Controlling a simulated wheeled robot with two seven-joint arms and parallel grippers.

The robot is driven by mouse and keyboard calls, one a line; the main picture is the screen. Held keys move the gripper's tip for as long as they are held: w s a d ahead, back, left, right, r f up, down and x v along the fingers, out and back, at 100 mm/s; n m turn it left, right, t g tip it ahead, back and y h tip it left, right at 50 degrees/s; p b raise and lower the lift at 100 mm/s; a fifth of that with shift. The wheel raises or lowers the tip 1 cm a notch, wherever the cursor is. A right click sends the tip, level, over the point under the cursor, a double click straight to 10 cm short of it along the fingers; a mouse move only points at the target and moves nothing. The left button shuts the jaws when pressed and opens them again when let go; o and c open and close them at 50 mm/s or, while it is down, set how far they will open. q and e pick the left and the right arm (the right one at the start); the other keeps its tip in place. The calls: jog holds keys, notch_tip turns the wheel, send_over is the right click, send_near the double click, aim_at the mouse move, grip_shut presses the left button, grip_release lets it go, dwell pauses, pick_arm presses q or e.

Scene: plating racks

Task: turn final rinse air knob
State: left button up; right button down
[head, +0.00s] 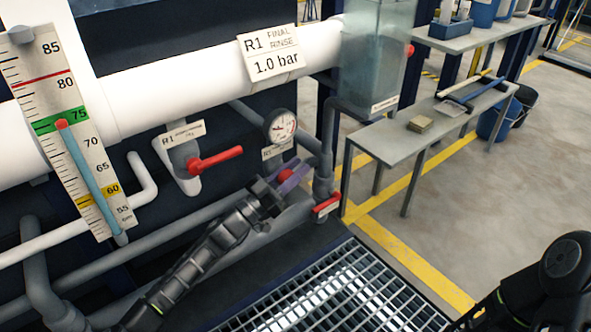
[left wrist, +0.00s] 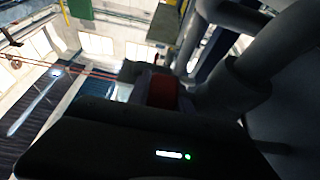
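A red knob (head: 287,174) sits below the round pressure gauge (head: 281,126) in the head view, partly hidden by my left gripper (head: 280,183). The small label (head: 277,151) under the gauge begins with R and is too blurred to read fully. My left gripper's fingers are at the knob, one on each side. In the left wrist view the red knob (left wrist: 161,93) shows between the fingers with no clear gap, but I cannot tell whether they grip it. The gauge needle is too small to read. My right gripper is not in view; only dark parts of my right arm show at lower right.
A sign (head: 271,52) reads R1 FINAL RINSE 1.0 bar. A red lever valve (head: 214,160) is left of the gauge, and another red handle (head: 326,205) is low to the right. A scale (head: 70,120) stands at left. Grey pipes run close by; a grating (head: 335,290) lies below.

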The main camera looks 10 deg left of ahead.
pick_arm(q)
grip_shut()
jog(key=g+y+p, duration=0.1)
jog(key=p, duration=0.2)
jog(key=f+g+y+p, duration=0.1)
jog(key=g+p, duration=0.1)
jog(key=p, duration=0.1)
jog(key=shift+w+d+y+p, duration=0.1)
jog(key=shift+w+y+p, duration=0.05)
jog(key=shift+y+p, duration=0.25)
jog(key=shift+o, duration=1.3)
grip_release()
